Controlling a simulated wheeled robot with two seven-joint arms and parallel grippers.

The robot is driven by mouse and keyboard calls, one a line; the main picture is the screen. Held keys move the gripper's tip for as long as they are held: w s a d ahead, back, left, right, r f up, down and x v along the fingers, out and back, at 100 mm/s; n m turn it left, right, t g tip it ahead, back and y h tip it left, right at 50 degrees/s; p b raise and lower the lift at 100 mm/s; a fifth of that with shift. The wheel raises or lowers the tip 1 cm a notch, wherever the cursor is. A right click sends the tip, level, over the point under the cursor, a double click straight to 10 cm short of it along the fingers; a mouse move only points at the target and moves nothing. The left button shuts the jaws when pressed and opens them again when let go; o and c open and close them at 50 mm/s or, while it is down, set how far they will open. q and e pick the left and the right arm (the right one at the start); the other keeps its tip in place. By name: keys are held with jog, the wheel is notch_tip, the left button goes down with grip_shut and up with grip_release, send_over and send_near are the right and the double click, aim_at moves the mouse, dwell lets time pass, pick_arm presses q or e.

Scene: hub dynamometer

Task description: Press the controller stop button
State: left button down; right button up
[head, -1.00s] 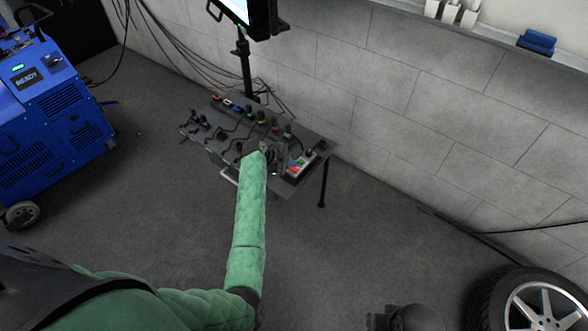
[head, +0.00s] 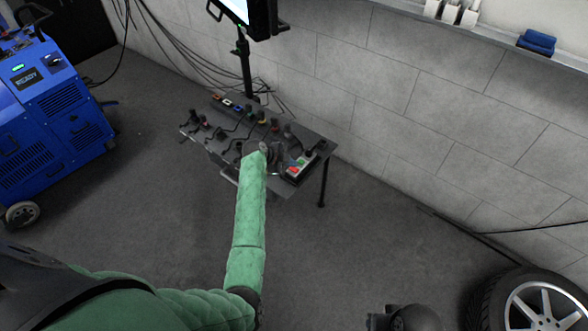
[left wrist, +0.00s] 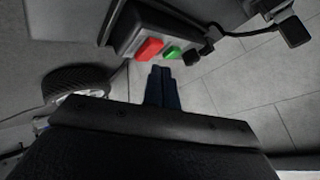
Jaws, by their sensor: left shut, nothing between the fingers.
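The controller box (head: 306,161) lies at the right end of the small grey table. It carries a red button (head: 294,169) and a green button (head: 301,161). My left gripper (head: 280,158) is just left of the box, above the table. In the left wrist view the shut, empty fingers (left wrist: 161,72) point toward the box. The red button (left wrist: 149,48) is just above and left of the fingertips there, and the green button (left wrist: 172,52) is above and right. I see no clear contact with either button.
The table (head: 318,150) holds several connectors and cables. A monitor on a pole (head: 245,70) stands behind it, near the grey wall. A blue machine (head: 45,110) is at left, and a wheel (head: 535,305) at lower right. Floor in front is clear.

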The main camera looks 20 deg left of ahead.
pick_arm(q)
jog(key=shift+f, duration=0.15)
jog(key=shift+f+b, duration=0.25)
jog(key=shift+b, duration=0.1)
jog(key=shift+f+b, duration=0.35)
jog(key=shift+f, duration=0.15)
dwell(0.8)
jog(key=shift+r, duration=0.2)
jog(key=shift+r+p, duration=0.6)
jog(key=shift+r, duration=0.15)
jog(key=shift+r, duration=0.1)
